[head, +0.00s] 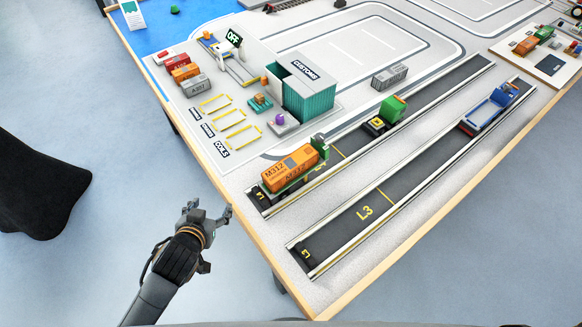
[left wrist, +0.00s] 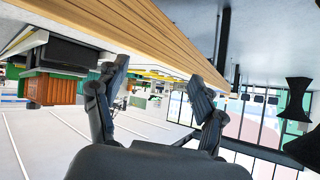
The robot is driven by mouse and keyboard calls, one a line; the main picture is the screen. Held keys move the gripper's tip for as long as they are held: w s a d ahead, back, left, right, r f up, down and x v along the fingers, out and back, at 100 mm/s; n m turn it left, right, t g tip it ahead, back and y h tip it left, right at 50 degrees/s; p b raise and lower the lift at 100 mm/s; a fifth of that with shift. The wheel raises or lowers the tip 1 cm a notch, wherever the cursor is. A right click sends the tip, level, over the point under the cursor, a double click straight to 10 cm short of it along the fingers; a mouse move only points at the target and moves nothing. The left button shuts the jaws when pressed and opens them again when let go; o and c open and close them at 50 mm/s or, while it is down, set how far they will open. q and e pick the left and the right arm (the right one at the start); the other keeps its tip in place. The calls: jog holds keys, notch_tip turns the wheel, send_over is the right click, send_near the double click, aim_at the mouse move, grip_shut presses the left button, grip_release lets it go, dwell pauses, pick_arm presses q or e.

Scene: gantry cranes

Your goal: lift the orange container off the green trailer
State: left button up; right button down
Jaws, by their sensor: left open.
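The orange container (head: 288,170), marked M312, rests on the green trailer (head: 322,146), which stands at the near end of the left dark lane on the table. Much of the trailer is hidden under the container. My left gripper (head: 211,208) is open and empty, outside the table's left edge, to the left of and nearer than the container, not touching it. In the left wrist view, the open fingers (left wrist: 158,75) point along the wooden table edge; an orange block, seemingly the container (left wrist: 50,90), shows at the left. My right gripper is not in view.
The wooden table edge (head: 240,220) runs between my left gripper and the lane. A green truck (head: 388,112) stands further up the same lane. A blue truck (head: 488,108) is on lane L3. A teal customs building (head: 310,95) stands behind. Lane L3's near end is clear.

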pick_arm(q)
jog(key=w+d+r+m+t+h, duration=0.3)
jog(key=w+d+r+h, duration=0.2)
jog(key=r, duration=0.1)
jog(key=m+g+h, duration=0.4)
jog(key=m+h, duration=0.2)
jog(key=h, duration=0.2)
send_near(291, 163)
jog(key=p+x, duration=0.1)
jog(key=x, duration=0.3)
jog(key=shift+d+f, duration=0.15)
jog(key=shift+f, duration=0.05)
jog(key=shift+f+x, duration=0.15)
jog(key=shift+x, duration=1.35)
jog(key=shift+f+x, duration=0.1)
jog(key=shift+x, duration=1.35)
jog(key=shift+w, duration=0.1)
jog(key=shift+c, duration=0.4)
jog(key=c, duration=1.3)
